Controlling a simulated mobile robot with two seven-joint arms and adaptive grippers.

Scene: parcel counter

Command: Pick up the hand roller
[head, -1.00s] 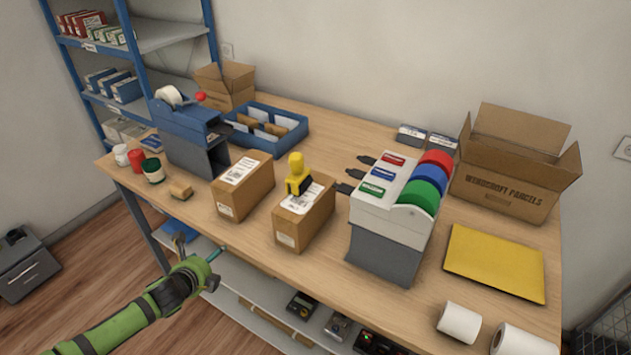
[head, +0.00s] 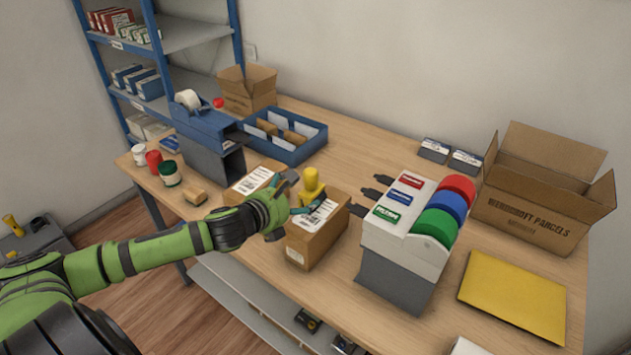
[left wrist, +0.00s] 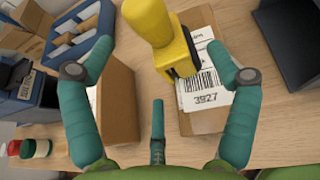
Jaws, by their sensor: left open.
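The yellow hand roller (head: 312,183) stands on top of a brown parcel (head: 318,240) with a white label, near the middle of the counter. In the left wrist view the roller (left wrist: 158,30) shows its yellow handle and frame with a dark roller part resting by the label marked 3927. My left gripper (head: 292,195) is open and close beside the roller, on its left in the head view. In the left wrist view its teal fingers (left wrist: 165,65) are spread, with the roller between and beyond them. The fingers do not grip it. My right gripper is not in view.
A second labelled parcel (head: 251,183) stands just left, partly behind my arm. A tape dispenser with coloured rolls (head: 415,228) stands to the right. A yellow envelope (head: 513,296) and an open carton (head: 541,195) are further right. A blue tray (head: 289,148) is behind.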

